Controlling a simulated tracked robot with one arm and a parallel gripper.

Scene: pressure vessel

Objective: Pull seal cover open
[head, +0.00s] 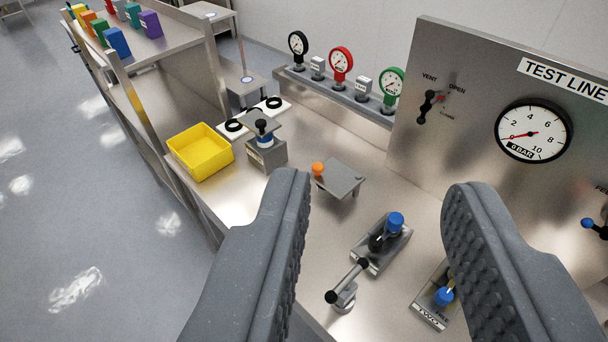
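No part carries a readable "seal cover" label, so I cannot tell for sure which one it is. A small grey box (267,154) with a label stands on the bench left of centre. A grey plate and a black knob (262,124) show at its top, with a blue part beneath. A low grey plate on legs (343,180) stands to its right, with an orange knob (318,169) at its left edge. My gripper (375,185) is open and empty. Its two ridged fingers frame the bench, apart from these parts in the picture.
Two black rings (234,126) lie on white pads beside a yellow bin (201,152). Blue-knobbed fixtures (395,222) and a black-handled lever (345,286) stand in front. Gauges (341,64) line the back shelf. The TEST LINE panel (450,120) rises at right.

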